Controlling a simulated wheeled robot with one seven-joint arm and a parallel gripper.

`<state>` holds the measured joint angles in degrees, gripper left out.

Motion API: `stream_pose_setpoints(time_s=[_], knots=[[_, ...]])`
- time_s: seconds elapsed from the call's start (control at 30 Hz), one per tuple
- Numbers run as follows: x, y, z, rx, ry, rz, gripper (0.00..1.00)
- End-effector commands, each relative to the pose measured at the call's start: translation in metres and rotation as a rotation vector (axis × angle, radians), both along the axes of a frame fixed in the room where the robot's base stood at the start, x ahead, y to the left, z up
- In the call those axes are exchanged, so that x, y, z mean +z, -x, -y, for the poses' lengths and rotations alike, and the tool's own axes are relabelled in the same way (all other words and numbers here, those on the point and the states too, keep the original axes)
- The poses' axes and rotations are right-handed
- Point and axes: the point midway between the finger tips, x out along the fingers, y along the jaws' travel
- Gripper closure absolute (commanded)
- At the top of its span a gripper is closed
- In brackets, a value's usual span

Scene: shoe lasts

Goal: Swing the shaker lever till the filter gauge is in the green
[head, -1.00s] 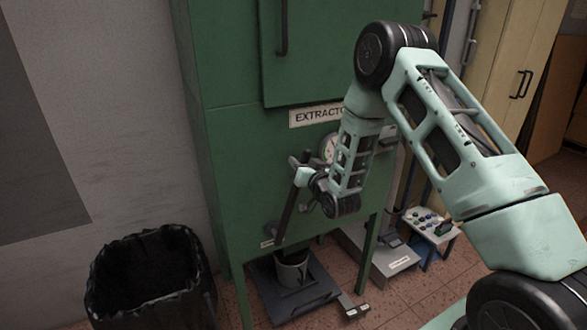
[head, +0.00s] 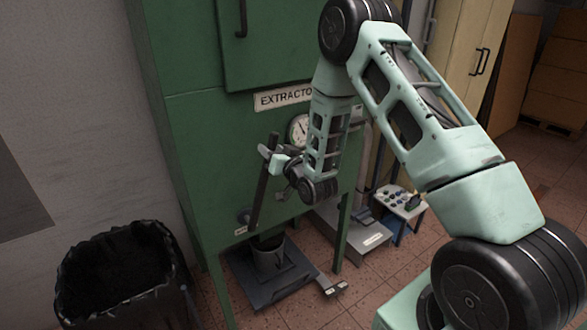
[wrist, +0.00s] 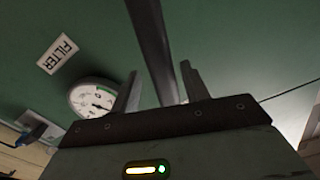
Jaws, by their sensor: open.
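The shaker lever (head: 261,190) is a dark bar on the front of the green extractor, leaning slightly right at its top. My gripper (head: 277,163) is beside its upper part in the head view. In the wrist view, the lever (wrist: 152,45) runs between the two spread fingers of my gripper (wrist: 160,88); no firm grip shows. The round white filter gauge (head: 298,130) is right of the lever. In the wrist view the gauge (wrist: 92,98) shows a green arc and a dark needle, seemingly outside the green, though small. The FILTER label (wrist: 57,54) is beside it.
The green extractor cabinet (head: 190,130) stands on legs. A grey bucket (head: 269,257) sits on a low platform below it. A black-lined bin (head: 120,285) is at the lower left. A small control stand (head: 401,202) is at the right.

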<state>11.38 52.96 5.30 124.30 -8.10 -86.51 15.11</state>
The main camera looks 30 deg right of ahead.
Motion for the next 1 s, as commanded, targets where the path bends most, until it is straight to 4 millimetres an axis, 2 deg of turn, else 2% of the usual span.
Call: stream_pose_setpoints(time_s=[0.5,0.6,1.0], knots=[[-0.003,0.123,0.001,-0.002,0.000,-0.006,0.55],[0.005,0.129,0.001,-0.002,0.000,-0.008,0.55],[0.002,0.150,0.001,-0.002,0.000,-0.004,0.55]])
